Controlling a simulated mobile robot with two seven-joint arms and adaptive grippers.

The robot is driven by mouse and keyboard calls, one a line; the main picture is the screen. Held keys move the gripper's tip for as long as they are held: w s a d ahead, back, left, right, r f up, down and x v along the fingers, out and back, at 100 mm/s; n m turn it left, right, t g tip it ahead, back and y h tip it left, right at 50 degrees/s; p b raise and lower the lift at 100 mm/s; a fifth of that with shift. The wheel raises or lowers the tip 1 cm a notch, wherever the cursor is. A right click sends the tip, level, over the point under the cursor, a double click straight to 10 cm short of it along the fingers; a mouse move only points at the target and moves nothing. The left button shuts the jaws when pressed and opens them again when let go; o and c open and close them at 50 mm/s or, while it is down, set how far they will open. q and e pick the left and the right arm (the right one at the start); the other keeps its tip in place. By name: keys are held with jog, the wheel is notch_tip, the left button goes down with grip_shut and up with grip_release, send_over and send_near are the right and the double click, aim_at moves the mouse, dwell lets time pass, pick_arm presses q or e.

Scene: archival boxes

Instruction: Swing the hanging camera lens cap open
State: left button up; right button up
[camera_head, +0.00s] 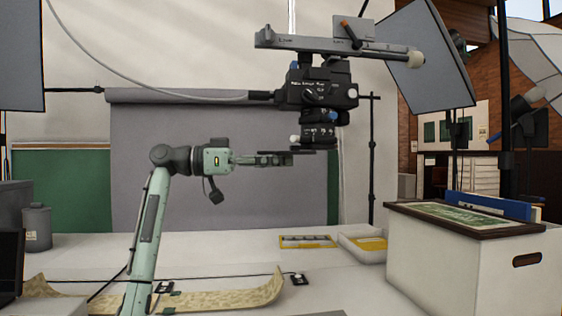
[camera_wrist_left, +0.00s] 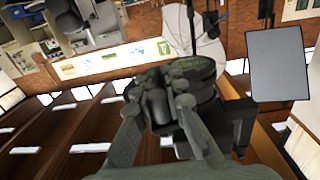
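A black camera (camera_head: 320,86) hangs lens-down from an overhead rail in the head view. Its lens (camera_head: 318,131) points at the table. The dark, thin lens cap (camera_head: 303,151) lies flat just under the lens, looking closed or nearly so. My left gripper (camera_head: 284,160) reaches in horizontally from the left, its tips at or just below the cap's left edge; I cannot tell whether they touch. In the left wrist view its two green fingers (camera_wrist_left: 162,100) stand apart, with a dark round body beyond them that partly hides the cap. My right gripper is not in view.
A white archival box (camera_head: 450,262) with a picture and blue item on top stands at right. A yellow-framed strip (camera_head: 308,241) and a small tray (camera_head: 362,245) lie on the white table. A curled tan strip (camera_head: 230,298) lies in front. Light panels flank the camera.

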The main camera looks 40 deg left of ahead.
pick_arm(q)
jog(key=o, duration=0.4)
jog(key=shift+c, duration=0.2)
jog(key=v, duration=1.2)
jog(key=shift+d, duration=0.1)
